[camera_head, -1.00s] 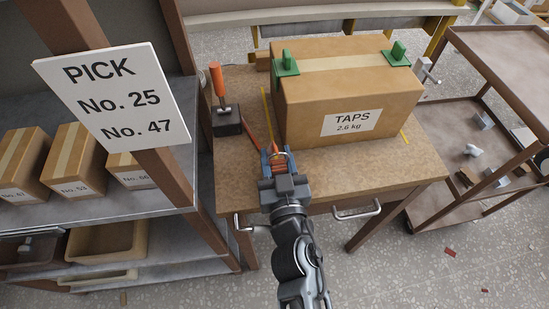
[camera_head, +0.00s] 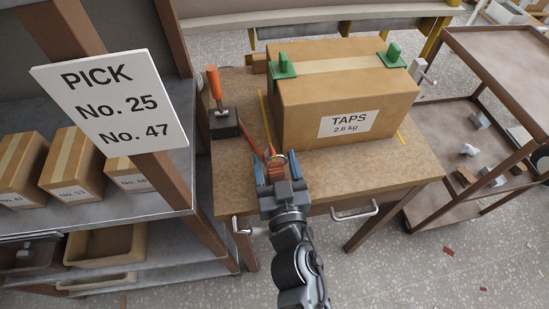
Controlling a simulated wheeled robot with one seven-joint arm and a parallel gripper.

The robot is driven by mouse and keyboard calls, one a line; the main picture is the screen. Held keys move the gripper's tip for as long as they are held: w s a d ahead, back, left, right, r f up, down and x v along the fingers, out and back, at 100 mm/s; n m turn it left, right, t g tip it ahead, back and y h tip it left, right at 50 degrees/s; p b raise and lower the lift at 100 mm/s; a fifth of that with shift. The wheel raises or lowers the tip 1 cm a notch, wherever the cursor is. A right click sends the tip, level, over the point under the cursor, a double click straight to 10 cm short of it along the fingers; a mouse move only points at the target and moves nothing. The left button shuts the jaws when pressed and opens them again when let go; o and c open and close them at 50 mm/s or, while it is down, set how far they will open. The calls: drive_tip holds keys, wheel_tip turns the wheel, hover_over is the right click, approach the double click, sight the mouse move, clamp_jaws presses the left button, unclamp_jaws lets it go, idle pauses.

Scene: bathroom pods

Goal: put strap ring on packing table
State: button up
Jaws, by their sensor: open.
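The strap ring (camera_head: 277,160) is a small metal ring on an orange strap, at the front left of the packing table near the box. My gripper (camera_head: 275,170) is open, its two blue fingers spread on either side of the ring and the strap end. I cannot tell whether the ring rests on the tabletop. The packing table (camera_head: 375,172) has a brown speckled top. A cardboard box (camera_head: 300,112) labelled TAPS, 2.6 kg, stands on it with green corner pieces on top.
A dark block with an orange handle (camera_head: 215,88) stands at the table's left. Shelves with small boxes (camera_head: 75,160) and a PICK sign (camera_head: 112,103) are at the left. A brown trolley (camera_head: 500,62) stands at the right. The table's front right is clear.

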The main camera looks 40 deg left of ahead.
drive_tip(key=v, duration=1.1)
drive_tip(key=s+d+r+m+t+h, duration=0.1)
drive_tip(key=s+d+m+t+h, duration=0.2)
drive_tip(key=d, duration=0.9)
drive_tip(key=s+d+m+h, duration=0.2)
drive_tip(key=s+d+h, duration=0.25)
drive_tip(key=d, duration=0.65)
drive_tip(key=s+d+r+m+h, duration=0.5)
drive_tip(key=s+d+r+h, duration=0.1)
drive_tip(key=s+d+r, duration=0.5)
drive_tip(key=shift+s+d, duration=0.45)
drive_tip(key=shift+s, duration=0.2)
